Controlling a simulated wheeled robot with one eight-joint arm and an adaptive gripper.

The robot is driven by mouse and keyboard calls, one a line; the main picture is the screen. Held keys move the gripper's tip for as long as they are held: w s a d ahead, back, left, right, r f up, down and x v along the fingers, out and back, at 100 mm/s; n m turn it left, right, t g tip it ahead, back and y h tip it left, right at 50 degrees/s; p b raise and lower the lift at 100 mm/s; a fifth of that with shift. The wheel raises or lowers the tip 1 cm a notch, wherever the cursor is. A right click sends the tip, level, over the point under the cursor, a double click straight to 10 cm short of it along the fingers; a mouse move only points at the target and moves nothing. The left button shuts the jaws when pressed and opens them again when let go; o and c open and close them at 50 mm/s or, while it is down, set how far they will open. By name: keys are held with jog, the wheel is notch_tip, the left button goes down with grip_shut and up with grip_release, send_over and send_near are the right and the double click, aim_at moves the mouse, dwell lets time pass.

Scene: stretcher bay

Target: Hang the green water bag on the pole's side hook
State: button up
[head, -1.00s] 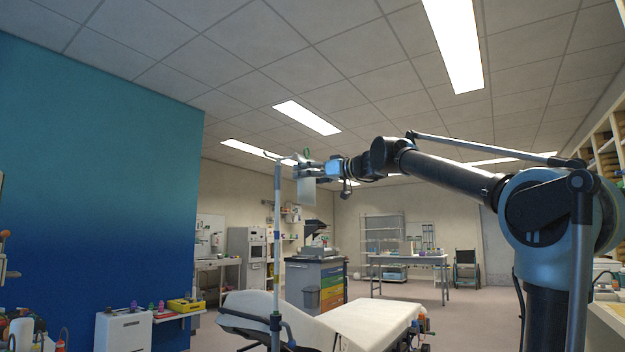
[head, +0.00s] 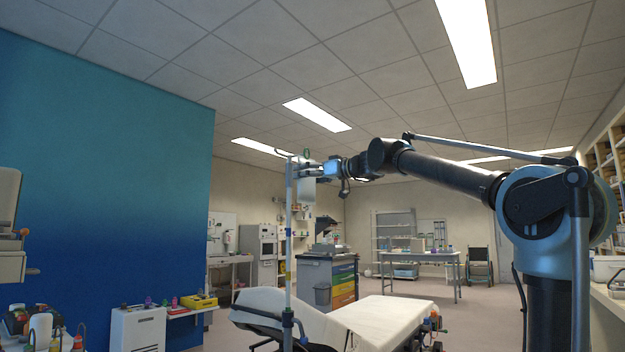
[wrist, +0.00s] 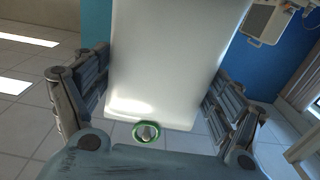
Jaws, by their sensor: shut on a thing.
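My gripper (head: 310,171) is shut on the water bag (head: 307,192), a pale, cloudy pouch with a green ring at its top. The bag hangs upright below the fingers, just right of the upper part of the pole (head: 289,230). In the wrist view the bag (wrist: 165,60) fills the space between the two fingers (wrist: 158,95), and its green ring (wrist: 147,132) shows at its near end. I cannot make out the side hook clearly or tell whether the bag touches the pole.
A stretcher (head: 375,322) with a white sheet lies below, beside the pole. A blue partition (head: 100,180) stands at left. A drawer cart (head: 330,280) and a table (head: 420,258) stand farther back. The air around the bag's right side is clear.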

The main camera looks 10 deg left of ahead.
jog(key=shift+w+a+f, duration=0.15)
jog(key=shift+w+a, duration=0.05)
jog(key=shift+a, duration=0.35)
jog(key=shift+w+a+f, duration=0.2)
jog(key=shift+w+a, duration=0.05)
jog(key=shift+a, duration=0.25)
jog(key=shift+w+a+f, duration=0.15)
jog(key=shift+w+a, duration=0.05)
jog(key=shift+a, duration=0.35)
jog(key=o, duration=1.1)
jog(key=shift+d, duration=0.1)
jog(key=v, duration=1.1)
jog(key=shift+d, duration=0.4)
jog(key=shift+s+f, duration=0.1)
jog(key=shift+f, duration=0.1)
